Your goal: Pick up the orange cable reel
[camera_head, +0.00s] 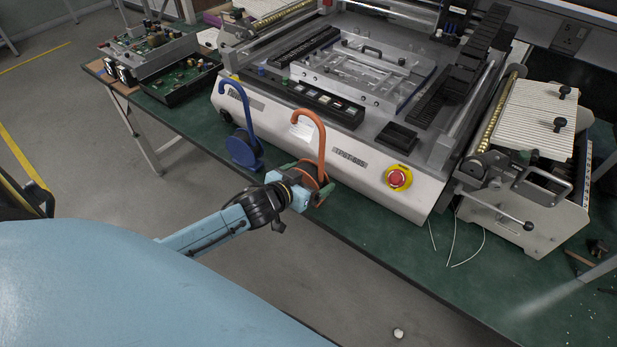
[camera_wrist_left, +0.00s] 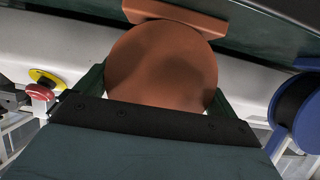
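The orange cable reel (camera_head: 322,135) has a tall hooked handle and stands at the front edge of the green table, before the white machine. Its round orange disc (camera_wrist_left: 160,65) fills the middle of the left wrist view, with its orange foot (camera_wrist_left: 175,17) at the top. My left gripper (camera_head: 312,188) is at the reel's lower part, with a dark green finger on either side of the disc. The finger ends are partly hidden by the disc, so I cannot tell whether they press on the reel. My right gripper is not in view.
A blue cable reel (camera_head: 243,148) stands close by on the left, also in the left wrist view (camera_wrist_left: 297,110). The white machine (camera_head: 350,165) with a red button (camera_head: 398,178) is just behind. Free green table (camera_head: 372,240) lies to the right along the front edge.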

